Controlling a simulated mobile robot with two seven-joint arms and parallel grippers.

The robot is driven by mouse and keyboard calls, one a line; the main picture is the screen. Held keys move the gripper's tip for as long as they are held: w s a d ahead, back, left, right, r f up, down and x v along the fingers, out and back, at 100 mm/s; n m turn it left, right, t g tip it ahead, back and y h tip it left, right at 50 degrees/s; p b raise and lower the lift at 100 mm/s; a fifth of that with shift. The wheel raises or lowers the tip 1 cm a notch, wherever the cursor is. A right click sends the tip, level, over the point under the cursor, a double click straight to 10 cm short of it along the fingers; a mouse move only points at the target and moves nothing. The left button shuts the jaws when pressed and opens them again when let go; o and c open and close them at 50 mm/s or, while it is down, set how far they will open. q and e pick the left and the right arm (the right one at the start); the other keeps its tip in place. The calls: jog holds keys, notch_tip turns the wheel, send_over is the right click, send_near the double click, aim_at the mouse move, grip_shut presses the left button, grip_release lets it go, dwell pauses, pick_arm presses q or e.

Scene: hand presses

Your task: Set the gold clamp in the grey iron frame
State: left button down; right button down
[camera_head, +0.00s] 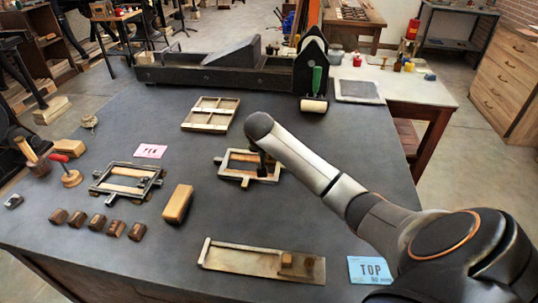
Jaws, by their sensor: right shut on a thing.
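A grey frame (222,168) with wooden pieces inside lies flat in the middle of the table. My right gripper (264,172) is down at the right part of this frame, partly hidden behind its own wrist. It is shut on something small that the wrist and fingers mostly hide. I cannot make out the gold clamp clearly, nor whether the held thing touches the frame. A second, darker grey frame (98,188) with wood inside lies to the left. I cannot tell from looks alone which frame is the iron one. My left gripper is not in view.
A wooden grid tray (210,114) lies behind the middle frame. A pink card (150,151), a wooden block (177,204) and several dark small blocks (96,223) lie left. A shallow tray (225,257) and blue card (370,270) are in front. A long black press (210,76) stands behind.

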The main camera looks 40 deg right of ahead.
jog(key=shift+f, duration=1.1)
jog(key=c, duration=0.5)
grip_release()
jog(key=shift+r, duration=0.1)
jog(key=shift+r, duration=2.95)
jog(key=shift+f, duration=0.1)
